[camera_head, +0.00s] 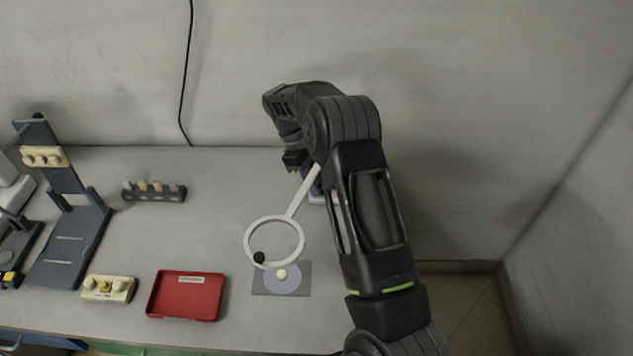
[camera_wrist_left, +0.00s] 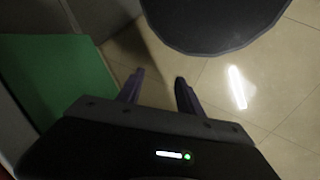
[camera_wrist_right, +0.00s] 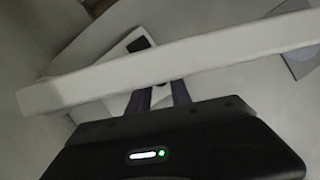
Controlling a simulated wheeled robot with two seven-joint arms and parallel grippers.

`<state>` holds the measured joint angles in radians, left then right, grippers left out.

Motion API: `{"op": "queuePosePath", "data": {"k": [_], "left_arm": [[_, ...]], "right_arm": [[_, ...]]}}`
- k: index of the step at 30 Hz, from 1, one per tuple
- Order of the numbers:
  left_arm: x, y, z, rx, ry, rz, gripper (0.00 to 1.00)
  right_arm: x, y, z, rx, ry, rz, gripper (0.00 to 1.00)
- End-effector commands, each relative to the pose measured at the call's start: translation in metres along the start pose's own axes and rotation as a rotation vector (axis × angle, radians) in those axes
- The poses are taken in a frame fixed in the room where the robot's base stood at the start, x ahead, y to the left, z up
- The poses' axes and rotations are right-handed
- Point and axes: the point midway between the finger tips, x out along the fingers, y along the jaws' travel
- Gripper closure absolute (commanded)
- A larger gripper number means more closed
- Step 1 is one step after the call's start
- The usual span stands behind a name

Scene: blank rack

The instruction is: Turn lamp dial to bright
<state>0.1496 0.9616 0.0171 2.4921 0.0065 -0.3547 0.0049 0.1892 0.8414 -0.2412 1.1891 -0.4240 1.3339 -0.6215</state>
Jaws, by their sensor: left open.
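The lamp has a white ring head (camera_head: 247,246) and a slanting white arm (camera_head: 303,191). Its pale base (camera_head: 318,200) is mostly behind my right arm. In the right wrist view the lamp arm (camera_wrist_right: 200,61) crosses in front of the fingers, and the base (camera_wrist_right: 114,62) with a dark patch lies beyond. My right gripper (camera_head: 314,185) points down at the base; its fingers (camera_wrist_right: 158,97) stand a little apart. Something pale shows between them, and I cannot tell whether they grip it. The dial is not clearly visible. My left gripper (camera_wrist_left: 158,92) is open and empty above the floor.
A grey pad (camera_head: 303,283) with a pale disc lies below the ring. A red tray (camera_head: 187,296), a cream knob block (camera_head: 108,289), a dark peg rack (camera_head: 155,196) and a dark stand (camera_head: 66,245) are to the left. The wall is close behind.

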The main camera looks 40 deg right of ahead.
Motion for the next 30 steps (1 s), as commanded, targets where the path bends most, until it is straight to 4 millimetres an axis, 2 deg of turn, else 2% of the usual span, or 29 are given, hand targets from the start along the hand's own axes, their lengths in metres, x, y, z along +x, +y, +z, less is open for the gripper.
{"op": "queuePosePath", "data": {"k": [1, 9, 18, 25, 30], "left_arm": [[0.0001, 0.0, 0.0001, 0.0, 0.0, 0.0, 0.57], [0.0001, 0.0, 0.0, 0.0, 0.0, 0.0, 0.57], [0.0007, -0.0002, 0.0, 0.0, 0.0, 0.0, 0.57], [0.0073, -0.0021, -0.0008, 0.002, 0.002, 0.002, 0.57], [0.0066, -0.0017, -0.001, 0.002, 0.002, 0.003, 0.57]], "right_arm": [[-0.0001, 0.0, -0.0001, 0.0, 0.0, 0.0, 0.8], [-0.0002, -0.0001, -0.0001, 0.0, 0.0, 0.0, 1.0], [-0.0001, -0.0004, -0.0003, -0.011, 0.0, 0.004, 1.0], [0.0004, -0.0028, -0.0006, -0.221, -0.004, 0.092, 1.0], [-0.0008, -0.0025, -0.0003, -0.258, -0.005, 0.108, 1.0]]}}
